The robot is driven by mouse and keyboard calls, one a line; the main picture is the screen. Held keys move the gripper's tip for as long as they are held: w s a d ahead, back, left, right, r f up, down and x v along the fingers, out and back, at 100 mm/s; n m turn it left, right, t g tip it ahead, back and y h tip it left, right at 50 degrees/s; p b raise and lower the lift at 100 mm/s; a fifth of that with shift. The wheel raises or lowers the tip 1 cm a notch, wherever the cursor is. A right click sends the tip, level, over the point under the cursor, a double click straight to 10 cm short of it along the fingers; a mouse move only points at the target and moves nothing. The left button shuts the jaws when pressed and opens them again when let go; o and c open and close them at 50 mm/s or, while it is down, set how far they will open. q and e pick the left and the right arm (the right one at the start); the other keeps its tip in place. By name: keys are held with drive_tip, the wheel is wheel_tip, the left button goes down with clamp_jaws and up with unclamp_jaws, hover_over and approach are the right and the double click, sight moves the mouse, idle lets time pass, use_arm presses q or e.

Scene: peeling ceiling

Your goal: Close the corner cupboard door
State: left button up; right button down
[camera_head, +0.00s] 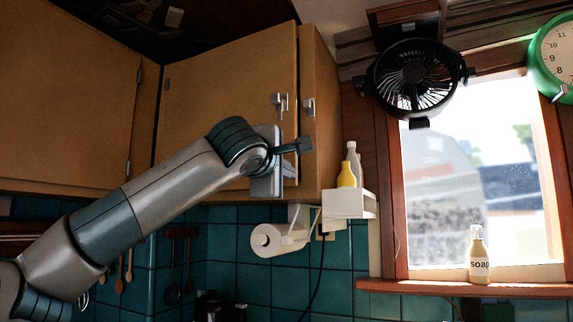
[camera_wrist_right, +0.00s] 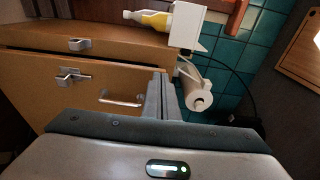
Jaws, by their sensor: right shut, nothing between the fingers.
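The corner cupboard door (camera_head: 215,90) is a tan wooden panel high on the wall, with a metal latch (camera_head: 280,103) near its right edge. A matching catch (camera_head: 308,107) sits on the frame beside it. The door lies close to the frame; I cannot tell whether it is fully shut. The right wrist view shows the door (camera_wrist_right: 35,95), latch (camera_wrist_right: 70,76) and a bar handle (camera_wrist_right: 122,98). My right gripper (camera_head: 306,145) is shut and empty in front of the door's lower right part, hiding the handle in the head view. Contact is unclear. My left gripper is out of view.
A paper towel roll (camera_head: 268,239) hangs under the cupboard. A white shelf (camera_head: 352,204) with a yellow bottle (camera_head: 346,175) stands to the right. A black fan (camera_head: 415,72) hangs above the window. A soap bottle (camera_head: 478,258) stands on the sill.

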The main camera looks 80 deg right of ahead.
sight(289, 141)
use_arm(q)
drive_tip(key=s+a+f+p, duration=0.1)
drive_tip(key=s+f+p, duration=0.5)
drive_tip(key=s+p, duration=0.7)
use_arm(e)
drive_tip(key=w+a+r+m+g+p, duration=0.1)
drive_tip(key=w+a+r+g, duration=0.1)
drive_tip(key=w+r, duration=0.25)
drive_tip(key=w+a+r+m+g, duration=0.1)
drive_tip(key=w+a+r, duration=0.2)
drive_tip(key=r, duration=0.3)
drive_tip(key=shift+y, duration=0.4)
drive_tip(key=p+x, duration=0.6)
drive_tip(key=x, duration=0.7)
drive_tip(key=shift+s+d+r, duration=0.15)
drive_tip(key=shift+s+r, duration=0.05)
drive_tip(key=shift+s, duration=0.05)
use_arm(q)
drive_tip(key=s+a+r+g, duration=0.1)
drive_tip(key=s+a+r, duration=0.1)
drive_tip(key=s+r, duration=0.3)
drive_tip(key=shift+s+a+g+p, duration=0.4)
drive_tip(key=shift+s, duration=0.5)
use_arm(e)
drive_tip(key=shift+s+d+f, duration=0.15)
drive_tip(key=shift+d, duration=0.5)
